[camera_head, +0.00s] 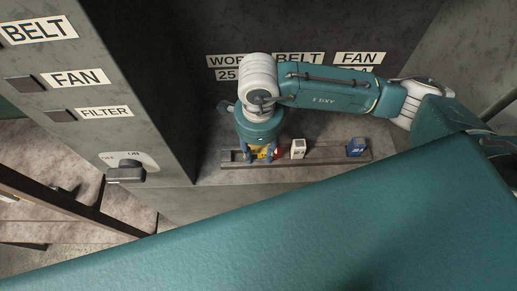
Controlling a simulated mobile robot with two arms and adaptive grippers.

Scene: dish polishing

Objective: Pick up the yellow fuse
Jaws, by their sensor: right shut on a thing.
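The yellow fuse (264,152) shows between the fingers of my right gripper (261,155), at the left part of a dark rail (325,155) inside the grey cabinet. My right gripper points down and is shut on the yellow fuse. The fingers hide part of the fuse, and I cannot tell whether it still touches the rail. A small red thing (277,153) shows just right of the fingers, partly hidden. My left gripper is not in view.
A white fuse (298,149) and a blue fuse (356,147) stand on the rail to the right. Labels such as BELT (299,58) are on the back wall. The cabinet's left panel has an off/on switch (126,172). A teal part of mine covers the foreground.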

